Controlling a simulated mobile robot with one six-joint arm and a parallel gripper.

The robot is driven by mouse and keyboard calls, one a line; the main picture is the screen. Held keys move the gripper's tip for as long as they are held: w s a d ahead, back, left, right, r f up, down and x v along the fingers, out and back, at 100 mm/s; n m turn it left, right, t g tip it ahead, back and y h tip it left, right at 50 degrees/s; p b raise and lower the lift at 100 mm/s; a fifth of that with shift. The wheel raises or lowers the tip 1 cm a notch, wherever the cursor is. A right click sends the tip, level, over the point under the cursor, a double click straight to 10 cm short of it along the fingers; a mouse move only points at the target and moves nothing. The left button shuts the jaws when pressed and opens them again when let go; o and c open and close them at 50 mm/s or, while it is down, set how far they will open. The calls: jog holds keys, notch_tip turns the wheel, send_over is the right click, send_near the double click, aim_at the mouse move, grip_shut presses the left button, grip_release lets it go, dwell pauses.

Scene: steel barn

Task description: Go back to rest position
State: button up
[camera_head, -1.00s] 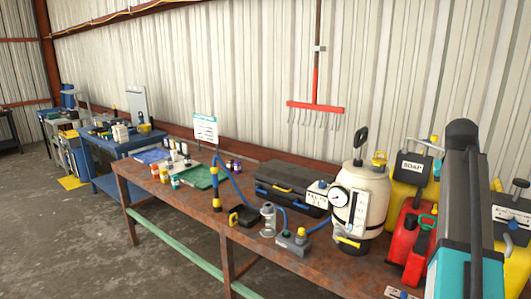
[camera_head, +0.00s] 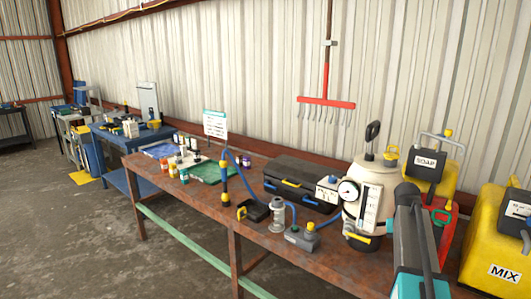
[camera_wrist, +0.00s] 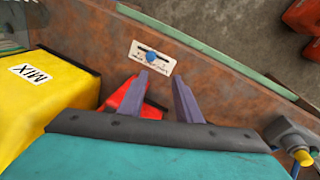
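My gripper (camera_wrist: 161,78) shows in the wrist view with its two grey fingers well apart and nothing between them. It is over the rusty workbench (camera_wrist: 215,75). Beyond the fingers lies a white plate with a blue knob (camera_wrist: 152,56), apart from them. A red can (camera_wrist: 138,98) is partly hidden behind the left finger. In the head view my teal and dark arm fills the lower right, and the fingertips are not visible there.
The bench holds a cream tank with a gauge (camera_head: 368,195), a yellow SOAP container (camera_head: 432,165), a yellow MIX container (camera_head: 490,250), a black toolbox (camera_head: 300,180), a grey pump block (camera_head: 302,237) and a green mat (camera_head: 208,172). Open floor (camera_head: 90,240) lies left of the bench.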

jog(key=s+a+f+n+g+b, duration=0.1)
jog(key=s+a+f, duration=0.4)
jog(key=f, duration=0.6)
jog(key=s+a+f+n+g+y+b, duration=0.1)
jog(key=s+a+f, duration=0.1)
jog(key=a+f, duration=0.7)
jog(key=s+a+f+n+g+b, duration=0.1)
jog(key=s+a+f, duration=0.3)
jog(key=f, duration=0.9)
jog(key=s+a+f+g+b, duration=0.1)
jog(key=s+a+f, duration=0.3)
jog(key=s, duration=0.5)
jog(key=s+a+f+n+y+b, duration=0.1)
jog(key=s+a+f, duration=0.4)
jog(key=s+f, duration=0.4)
jog(key=s+a+f+n+g+b, duration=0.1)
jog(key=s+a+f, duration=0.4)
jog(key=s, duration=0.5)
jog(key=shift+f+g+y, duration=0.3)
jog(key=shift+f, duration=0.95)
